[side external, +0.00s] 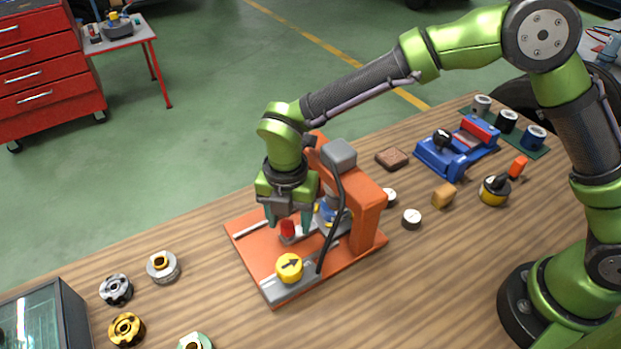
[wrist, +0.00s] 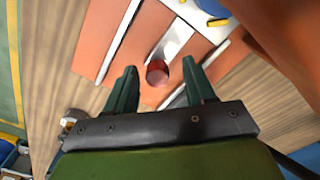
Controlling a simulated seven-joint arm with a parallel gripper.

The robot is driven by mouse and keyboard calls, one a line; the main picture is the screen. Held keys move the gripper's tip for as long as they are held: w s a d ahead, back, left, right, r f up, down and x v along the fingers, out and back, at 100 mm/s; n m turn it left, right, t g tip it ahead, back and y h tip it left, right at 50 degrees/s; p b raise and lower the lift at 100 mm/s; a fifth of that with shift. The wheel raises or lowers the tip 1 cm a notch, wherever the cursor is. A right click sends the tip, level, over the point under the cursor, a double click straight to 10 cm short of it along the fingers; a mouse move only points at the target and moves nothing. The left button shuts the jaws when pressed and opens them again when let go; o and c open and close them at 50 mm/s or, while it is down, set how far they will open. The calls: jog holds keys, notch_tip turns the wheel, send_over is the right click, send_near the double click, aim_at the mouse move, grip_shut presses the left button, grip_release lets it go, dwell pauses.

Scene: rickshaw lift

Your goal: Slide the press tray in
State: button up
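The orange press (side external: 365,205) stands on an orange base plate (side external: 250,248) with pale rails, on the wooden bench. A red knob (side external: 287,229) stands at the front of the silver press tray, whose metal shows between the rails in the wrist view (wrist: 174,38). A blue part (side external: 328,212) is partly hidden under the press head. My gripper (side external: 288,219) points down over the knob, one finger to each side. In the wrist view the fingers (wrist: 160,84) are spread, with the red knob (wrist: 157,73) between and gaps on both sides.
Several metal rings (side external: 163,267) lie left of the press. A blue fixture (side external: 455,150) and small parts lie right. Bare bench separates them.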

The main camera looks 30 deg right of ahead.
notch_tip(320, 180, up, 17)
dwell(0.6)
jog(key=s+d+m, duration=0.1)
jog(key=d+m, duration=0.3)
jog(key=m, duration=0.2)
jog(key=s+d+m+t+y, duration=0.1)
jog(key=s+d+m, duration=0.1)
jog(key=d+m, duration=0.2)
jog(key=s+d+m+t, duration=0.1)
jog(key=d+m, duration=0.3)
jog(key=m, duration=0.5)
jog(key=shift+s+d+r, duration=0.15)
jog(key=shift+s+d, duration=0.15)
jog(key=shift+s, duration=0.4)
jog(key=s+d+r+m+t, duration=0.1)
jog(key=s+d+m+t, duration=0.1)
jog(key=s+d+m, duration=0.2)
jog(key=s+d+r+m+t+y, duration=0.1)
jog(key=s+d+m+t, duration=0.2)
jog(key=d+m, duration=0.5)
jog(key=shift+s+d, duration=0.6)
jog(key=shift+s, duration=0.3)
